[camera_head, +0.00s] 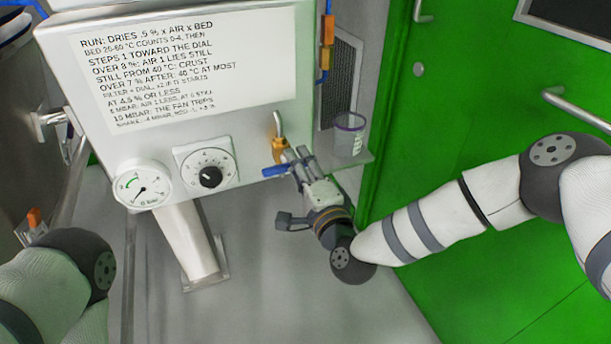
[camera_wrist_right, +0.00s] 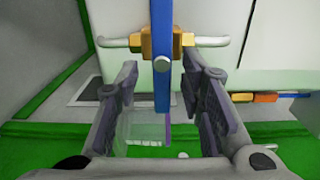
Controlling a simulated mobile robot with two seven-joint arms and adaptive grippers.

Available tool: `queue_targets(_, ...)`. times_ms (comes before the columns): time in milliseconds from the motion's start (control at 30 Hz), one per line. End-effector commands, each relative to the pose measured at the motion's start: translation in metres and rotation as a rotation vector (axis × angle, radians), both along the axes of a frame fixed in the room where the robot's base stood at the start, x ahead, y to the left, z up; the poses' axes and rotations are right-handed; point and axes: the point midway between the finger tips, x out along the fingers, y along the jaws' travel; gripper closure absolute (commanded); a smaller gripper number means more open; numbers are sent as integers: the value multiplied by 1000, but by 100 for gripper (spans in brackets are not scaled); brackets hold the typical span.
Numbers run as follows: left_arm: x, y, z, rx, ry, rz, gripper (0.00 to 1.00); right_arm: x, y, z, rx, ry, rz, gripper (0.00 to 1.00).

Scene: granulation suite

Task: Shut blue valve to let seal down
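The blue valve has a brass body (camera_head: 279,148) on the lower right of the white panel, with a flat blue handle (camera_head: 273,171) that lies roughly level and points left. My right gripper (camera_head: 291,158) is right at the valve. In the right wrist view the blue handle (camera_wrist_right: 161,75) runs between the two spread fingers of my right gripper (camera_wrist_right: 160,100), with visible gaps on both sides. The brass body (camera_wrist_right: 160,42) with its pipe sits just beyond the fingertips. My left arm shows at the lower left of the head view, but its gripper is out of frame.
The panel carries a printed notice (camera_head: 180,70), a round gauge (camera_head: 142,188) and a black dial knob (camera_head: 210,177). A green door (camera_head: 470,100) stands behind my right arm.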

Motion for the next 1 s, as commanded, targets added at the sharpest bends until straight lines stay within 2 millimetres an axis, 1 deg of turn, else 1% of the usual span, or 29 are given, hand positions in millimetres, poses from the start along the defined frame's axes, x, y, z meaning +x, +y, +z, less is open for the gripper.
queue_targets(200, 0, 0, 0, 0, 0, 0, 60, -55, -19, -1, 0, 6, 0, 64)
queue_targets(300, 0, 0, 0, 0, 0, 0, 60, -78, -26, -1, 0, 6, 0, 64)
queue_targets(400, 0, 0, 0, 0, 0, 0, 60, -95, -31, -1, -1, 6, 0, 64)
queue_targets(533, 0, 0, 0, 0, 0, 0, 60, -105, -35, -1, -2, 5, -2, 64)
queue_targets(933, 0, 0, 0, 0, 0, 0, 60, -106, -35, -1, -1, 3, -2, 64)
queue_targets(1000, 1, 0, 2, 0, -3, 0, 60, -109, -33, -4, -17, 17, 9, 64)
